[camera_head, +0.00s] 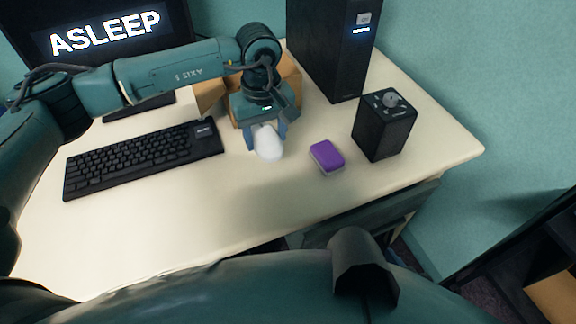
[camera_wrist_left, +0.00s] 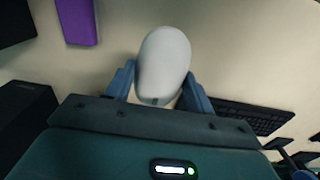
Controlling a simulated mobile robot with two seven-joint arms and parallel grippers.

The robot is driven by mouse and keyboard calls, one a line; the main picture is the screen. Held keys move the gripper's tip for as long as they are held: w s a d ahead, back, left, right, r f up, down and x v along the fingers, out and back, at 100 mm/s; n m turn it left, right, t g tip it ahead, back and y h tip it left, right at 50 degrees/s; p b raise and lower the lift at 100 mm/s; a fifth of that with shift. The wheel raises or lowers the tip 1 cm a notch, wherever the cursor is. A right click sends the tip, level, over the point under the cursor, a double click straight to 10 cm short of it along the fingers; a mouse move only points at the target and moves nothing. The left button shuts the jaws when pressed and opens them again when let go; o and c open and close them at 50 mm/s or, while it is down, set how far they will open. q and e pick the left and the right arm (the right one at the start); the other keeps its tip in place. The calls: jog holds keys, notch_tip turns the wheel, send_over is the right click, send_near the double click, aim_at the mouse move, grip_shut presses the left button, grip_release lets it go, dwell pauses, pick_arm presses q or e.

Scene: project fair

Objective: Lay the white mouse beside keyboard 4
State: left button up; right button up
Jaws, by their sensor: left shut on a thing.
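The white mouse (camera_head: 267,144) is between the fingers of my left gripper (camera_head: 266,137), to the right of the black keyboard (camera_head: 140,159). In the left wrist view the mouse (camera_wrist_left: 163,64) sits between both blue fingers of the left gripper (camera_wrist_left: 158,84), which is shut on it. A gap of bare desk separates the mouse from the keyboard's right end. The keyboard also shows in the left wrist view (camera_wrist_left: 250,115). Its label is too small to read. I cannot tell whether the mouse touches the desk. My right gripper is not in view.
A purple block (camera_head: 327,156) lies right of the mouse. A black box with a knob (camera_head: 385,124) and a tall black tower (camera_head: 331,45) stand further right and back. A cardboard box (camera_head: 212,96) is behind the gripper. A monitor (camera_head: 104,31) reads ASLEEP. The front desk (camera_head: 190,225) is clear.

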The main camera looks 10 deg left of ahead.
aim_at(272, 172)
pick_arm(q)
jog(key=shift+w+d, duration=0.15)
jog(key=shift+d, duration=0.05)
jog(key=shift+w+d+f, duration=0.1)
jog(key=shift+d+f, duration=0.05)
notch_tip(272, 172, down, 10)
jog(key=shift+r, duration=0.2)
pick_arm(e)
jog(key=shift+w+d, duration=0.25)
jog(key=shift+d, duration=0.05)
pick_arm(q)
jog(key=shift+f, duration=0.25)
jog(key=o, duration=1)
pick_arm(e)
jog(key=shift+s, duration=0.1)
pick_arm(q)
jog(key=shift+r, duration=0.1)
